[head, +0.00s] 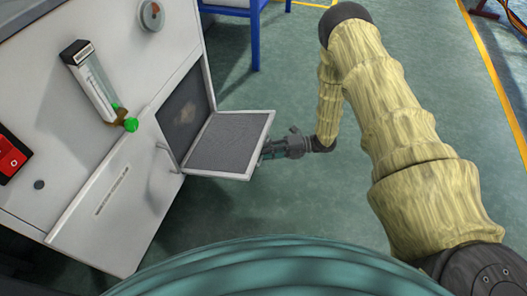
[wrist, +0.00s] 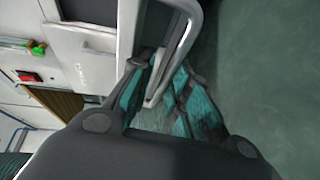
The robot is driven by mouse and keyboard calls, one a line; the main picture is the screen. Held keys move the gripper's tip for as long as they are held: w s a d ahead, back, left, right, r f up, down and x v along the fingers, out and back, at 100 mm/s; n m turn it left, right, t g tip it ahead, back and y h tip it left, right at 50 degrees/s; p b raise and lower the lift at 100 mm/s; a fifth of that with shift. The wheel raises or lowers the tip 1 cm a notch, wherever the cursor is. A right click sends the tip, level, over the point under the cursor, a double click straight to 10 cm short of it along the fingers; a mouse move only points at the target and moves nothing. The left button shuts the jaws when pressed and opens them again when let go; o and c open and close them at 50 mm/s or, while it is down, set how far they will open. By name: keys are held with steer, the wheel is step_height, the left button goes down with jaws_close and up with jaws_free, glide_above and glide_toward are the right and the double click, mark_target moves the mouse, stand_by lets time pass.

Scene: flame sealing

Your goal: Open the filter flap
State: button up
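The filter flap (head: 230,143) is a light-framed panel with a dark mesh face. It stands swung out from the white machine (head: 130,215), beside a dark opening (head: 186,112). My gripper (head: 268,150) is at the flap's outer right edge in the head view, partly hidden by it. In the wrist view the teal fingers of my gripper (wrist: 160,82) are apart, with the corner of the flap's frame (wrist: 186,38) reaching between them. Whether either finger touches the frame is hard to tell.
The machine's front carries a tube with a green end (head: 95,82), a red switch (head: 10,157) and a round knob (head: 152,15). A blue-legged stand (head: 254,35) is behind the flap. Green floor (head: 290,90) is free to the flap's right.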

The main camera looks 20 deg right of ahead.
steer(key=v, duration=1.1)
steer(key=shift+f, duration=0.1)
